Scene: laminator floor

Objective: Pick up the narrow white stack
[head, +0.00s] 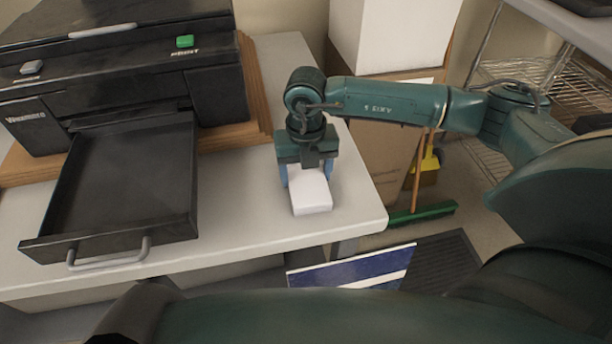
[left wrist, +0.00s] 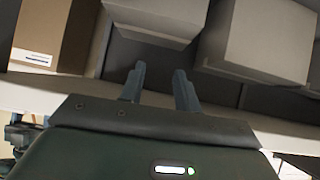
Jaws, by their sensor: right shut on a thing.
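The narrow white stack (head: 312,197) lies on the right part of the grey table, close to its front right corner, in the head view. My right gripper (head: 305,176) points down over it from behind, with its blue fingers on either side. It is shut on the stack, whose front end sticks out toward me. The stack's rear end is hidden by the gripper. Whether it is clear of the tabletop cannot be told. My left gripper (left wrist: 160,85) shows in the left wrist view, with its two fingers apart and nothing between them.
A black printer (head: 120,75) with its tray (head: 125,185) pulled out stands left of the stack on the grey table (head: 255,225). A green broom (head: 422,214) and a wire shelf are to the right. Pale boxes (left wrist: 258,40) are ahead of my left gripper.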

